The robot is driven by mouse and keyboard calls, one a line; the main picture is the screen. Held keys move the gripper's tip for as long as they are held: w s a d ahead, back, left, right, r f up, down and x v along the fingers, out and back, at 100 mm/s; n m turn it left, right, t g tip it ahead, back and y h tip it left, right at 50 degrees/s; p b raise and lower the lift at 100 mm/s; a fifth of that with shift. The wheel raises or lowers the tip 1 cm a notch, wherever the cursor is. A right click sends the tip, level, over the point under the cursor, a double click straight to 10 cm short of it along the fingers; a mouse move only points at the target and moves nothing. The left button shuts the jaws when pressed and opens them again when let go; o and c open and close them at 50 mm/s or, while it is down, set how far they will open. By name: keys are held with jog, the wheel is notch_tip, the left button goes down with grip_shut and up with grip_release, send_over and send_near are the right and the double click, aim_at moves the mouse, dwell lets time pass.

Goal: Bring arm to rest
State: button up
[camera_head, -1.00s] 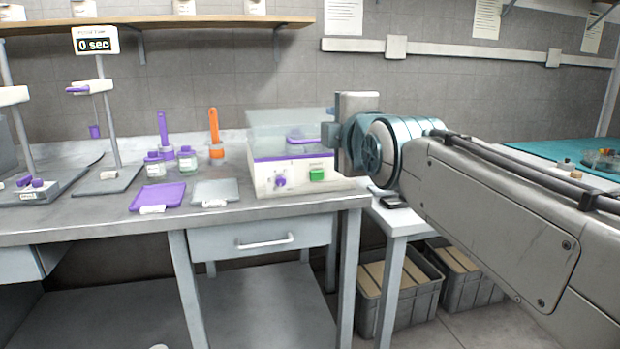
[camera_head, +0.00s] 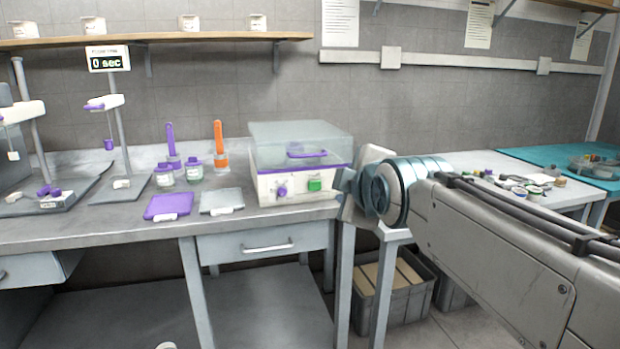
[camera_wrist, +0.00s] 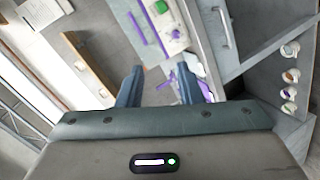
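My arm reaches in from the right in the head view, and my gripper (camera_head: 345,187) is at its far end, beside the right side of a white machine (camera_head: 295,188) with a clear lid, purple trim and a green button. The gripper's fingers are hard to make out there. In the wrist view my gripper (camera_wrist: 160,84) has its two dark fingers well apart, with nothing seen between them; the machine's white panel and green button (camera_wrist: 154,7) show beyond. An orange-handled tool (camera_head: 219,143) and a purple-handled tool (camera_head: 171,140) stand upright on the bench behind small jars.
The grey bench (camera_head: 110,225) carries a purple tray (camera_head: 168,204), a grey tray (camera_head: 221,201) and stands at left. A lower side table with small items (camera_head: 530,188) lies behind my arm. Grey crates (camera_head: 385,305) sit on the floor below.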

jog(key=s+d+f+m+g+h+p, duration=0.1)
jog(key=s+d+f+m+g+p, duration=0.1)
jog(key=s+m+p, duration=0.3)
jog(key=s+d+f+m+g+h+p, duration=0.1)
jog(key=s+d+f+m+g+p, duration=0.2)
jog(key=s+m+g+p, duration=0.2)
jog(key=s+d+f+m+g+h+p, duration=0.1)
jog(key=s+d+f+m+g+p, duration=0.2)
jog(key=s+m+p, duration=0.3)
jog(key=s+p, duration=0.2)
jog(key=s, duration=0.1)
jog(key=shift+s+d+m+g, duration=0.15)
jog(key=shift+d+m+g, duration=0.15)
jog(key=shift+g, duration=0.1)
jog(key=shift+o, duration=0.5)
jog(key=shift+a, duration=0.1)
